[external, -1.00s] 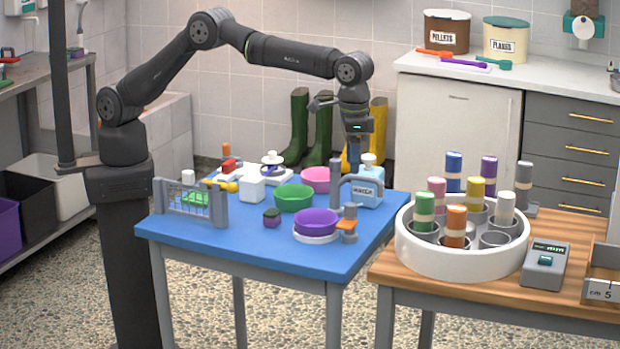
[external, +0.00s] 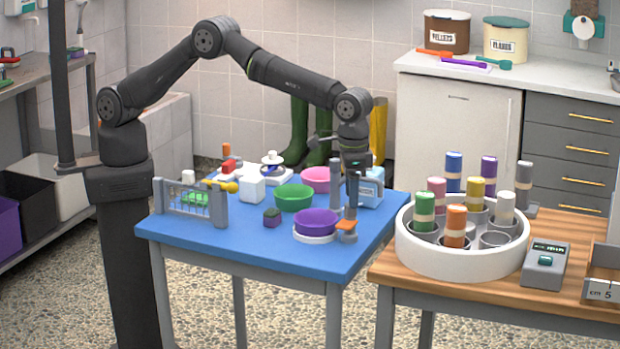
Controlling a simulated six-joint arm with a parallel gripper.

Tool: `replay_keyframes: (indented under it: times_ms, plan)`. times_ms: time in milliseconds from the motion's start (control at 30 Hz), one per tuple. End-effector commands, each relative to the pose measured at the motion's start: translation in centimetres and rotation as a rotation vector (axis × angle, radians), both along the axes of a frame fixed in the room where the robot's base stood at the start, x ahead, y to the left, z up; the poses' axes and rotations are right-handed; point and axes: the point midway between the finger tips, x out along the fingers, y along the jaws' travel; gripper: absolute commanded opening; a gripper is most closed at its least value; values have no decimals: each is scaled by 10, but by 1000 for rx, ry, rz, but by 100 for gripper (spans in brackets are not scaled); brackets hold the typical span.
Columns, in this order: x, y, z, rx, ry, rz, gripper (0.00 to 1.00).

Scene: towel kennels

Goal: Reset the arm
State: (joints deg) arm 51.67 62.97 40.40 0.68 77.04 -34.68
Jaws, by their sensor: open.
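My gripper (external: 352,198) points down over the right part of the blue table (external: 255,258). It is open, and I see nothing held in it. Its fingers appear in front of the white-and-blue bottle (external: 371,190) and just above the orange-topped grey fixture (external: 347,228). I cannot tell whether they touch either one. The purple bowl (external: 317,221) sits on a white round base to the left of the fingers. The green bowl (external: 294,197) and the pink bowl (external: 315,177) are farther back.
A white cube (external: 251,188), a small dark block (external: 272,217) and a grey rack (external: 190,203) stand on the left of the blue table. A white round carousel (external: 462,262) with several rolled towels and a grey device (external: 545,266) stand on the wooden table at right.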

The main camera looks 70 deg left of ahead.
Motion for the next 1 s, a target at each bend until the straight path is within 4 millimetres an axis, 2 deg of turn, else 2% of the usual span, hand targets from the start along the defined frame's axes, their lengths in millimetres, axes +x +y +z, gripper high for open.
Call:
replay_keyframes:
  times_ms: [33,167,233,1000]
  plan:
    - [0,1,-12,4,3,0,50]
    - [0,1,-38,3,2,-1,50]
    - [0,0,-33,0,0,-66,50]
    - [-1,-1,-32,1,0,-695,50]
